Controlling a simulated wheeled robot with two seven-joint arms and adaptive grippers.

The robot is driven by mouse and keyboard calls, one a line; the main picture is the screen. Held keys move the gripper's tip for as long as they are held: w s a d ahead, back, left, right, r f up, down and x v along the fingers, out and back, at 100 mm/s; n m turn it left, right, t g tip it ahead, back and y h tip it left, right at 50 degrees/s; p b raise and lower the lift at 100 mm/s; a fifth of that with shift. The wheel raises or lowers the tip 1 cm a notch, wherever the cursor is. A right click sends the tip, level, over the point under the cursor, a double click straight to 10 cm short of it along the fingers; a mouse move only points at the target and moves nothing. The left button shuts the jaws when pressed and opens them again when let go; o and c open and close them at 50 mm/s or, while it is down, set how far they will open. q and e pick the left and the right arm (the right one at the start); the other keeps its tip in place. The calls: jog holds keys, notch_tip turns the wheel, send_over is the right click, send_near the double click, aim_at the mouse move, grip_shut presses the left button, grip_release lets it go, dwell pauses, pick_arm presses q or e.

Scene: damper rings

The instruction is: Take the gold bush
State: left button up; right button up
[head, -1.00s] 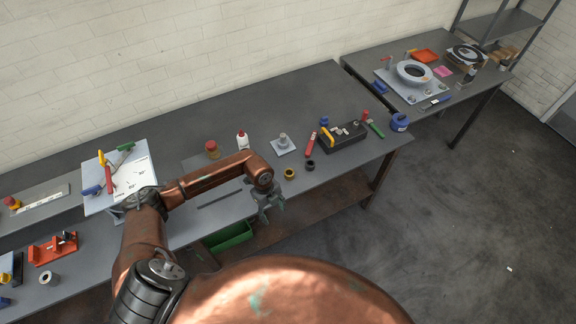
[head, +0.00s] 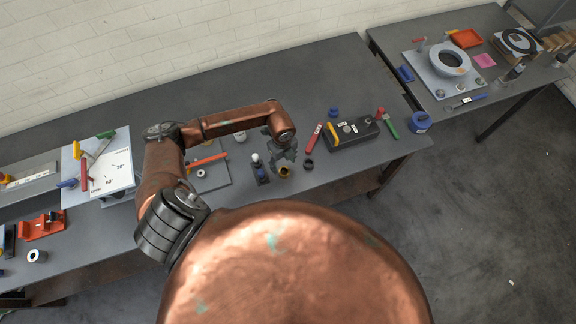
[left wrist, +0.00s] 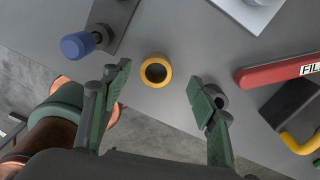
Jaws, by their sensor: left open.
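The gold bush (head: 284,171) is a short yellow ring with a dark bore. It lies on the grey workbench close to the front edge. In the left wrist view the gold bush (left wrist: 156,71) sits between and beyond my two green finger pads, touching neither. My left gripper (head: 281,155) hangs over the bench just behind the bush in the head view. In the left wrist view my left gripper (left wrist: 160,92) is open and empty. A black ring (head: 308,164) lies to the right of the bush. My right gripper is not in view.
A blue-knobbed tool on a dark plate (left wrist: 84,43) is left of the bush. A red-handled file (left wrist: 283,72) and a black block (head: 350,134) are to the right. The bench's front edge is close to the bush. A second table (head: 406,50) stands behind right.

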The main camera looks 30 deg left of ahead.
aim_at(284, 173)
pick_arm(q)
jog(key=shift+s+d+f+p, duration=0.1)
jog(key=shift+s+f+p, duration=0.45)
jog(key=shift+s, duration=0.4)
jog(key=f, duration=0.1)
jog(key=w+f, duration=0.1)
jog(key=f, duration=0.1)
jog(key=shift+d, duration=0.2)
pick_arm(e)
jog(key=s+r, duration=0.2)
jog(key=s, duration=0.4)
pick_arm(q)
jog(key=shift+w+f+p, duration=0.3)
jog(key=shift+w+f, duration=0.05)
jog(key=shift+f, duration=0.45)
jog(key=shift+s+r, duration=0.15)
jog(key=shift+s, duration=0.25)
jog(key=shift+w, duration=0.15)
jog(key=shift+c, duration=1.3)
jog(key=c, duration=0.6)
jog(key=shift+c, duration=1)
jog(key=c, duration=0.4)
grip_shut()
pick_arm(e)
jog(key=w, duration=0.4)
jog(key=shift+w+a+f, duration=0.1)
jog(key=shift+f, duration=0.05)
